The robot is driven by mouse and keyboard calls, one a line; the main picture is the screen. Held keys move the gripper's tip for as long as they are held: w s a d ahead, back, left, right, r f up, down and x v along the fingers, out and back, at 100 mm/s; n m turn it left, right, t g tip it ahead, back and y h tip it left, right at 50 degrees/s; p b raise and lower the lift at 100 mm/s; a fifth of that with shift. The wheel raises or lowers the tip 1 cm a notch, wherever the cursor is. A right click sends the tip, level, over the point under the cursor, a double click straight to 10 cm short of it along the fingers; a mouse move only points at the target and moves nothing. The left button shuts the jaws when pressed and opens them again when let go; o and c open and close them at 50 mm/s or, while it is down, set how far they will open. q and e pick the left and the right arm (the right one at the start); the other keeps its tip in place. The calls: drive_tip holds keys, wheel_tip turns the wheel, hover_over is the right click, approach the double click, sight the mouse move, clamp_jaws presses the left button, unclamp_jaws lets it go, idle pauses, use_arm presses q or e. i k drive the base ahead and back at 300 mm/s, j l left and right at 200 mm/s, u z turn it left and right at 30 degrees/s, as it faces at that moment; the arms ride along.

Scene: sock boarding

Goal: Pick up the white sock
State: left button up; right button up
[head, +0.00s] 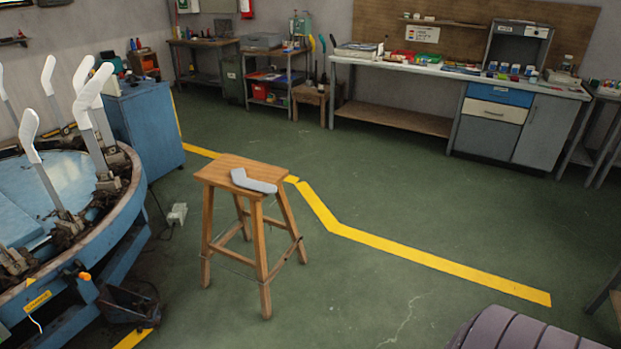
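A white or light grey sock (253,182) lies flat on the seat of a wooden stool (222,167). It is bent in an L shape, with its longer part toward the right edge of the seat. The stool stands upright on the green floor near the middle left of the head view. Neither of my grippers shows in this view.
A round blue machine (101,223) with several upright white sock forms stands at the left. A blue cabinet (146,128) is behind it. Workbenches line the back wall. The floor (400,190) right of the stool is clear, crossed by a yellow line (430,260).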

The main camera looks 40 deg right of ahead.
sight(239, 176)
drive_tip(key=z, duration=0.95)
drive_tip(key=j+u, duration=0.75)
drive_tip(key=i+j+u, duration=0.1)
drive_tip(key=j+u, duration=0.25)
drive_tip(key=z, duration=1.45)
drive_tip(key=i+j, duration=0.3)
drive_tip(key=i, duration=0.2)
